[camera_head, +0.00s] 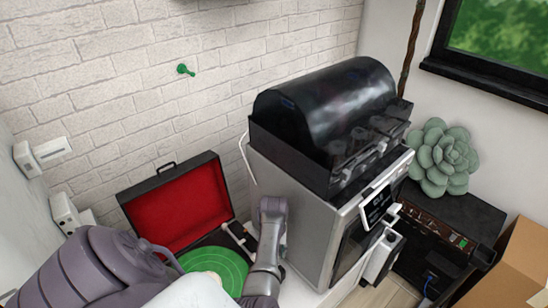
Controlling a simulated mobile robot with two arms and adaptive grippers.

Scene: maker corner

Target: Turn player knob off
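The record player (183,212) is an open black suitcase with a red-lined lid, standing against the brick wall at lower centre-left. A green record (222,262) lies on its deck. A pale tonearm part (238,238) shows to the right of the record. I cannot make out the player's knob; my arm covers the deck's front and right side. My grey-purple arm links cross the lower left and stand upright just right of the record. No gripper fingers can be made out in this view.
A large silver machine (300,215) with a black domed top (325,105) stands close on the right of the player. White wall boxes (40,155) are at the left. A succulent (443,158), a dark unit (440,235) and a cardboard box (515,270) are at the right.

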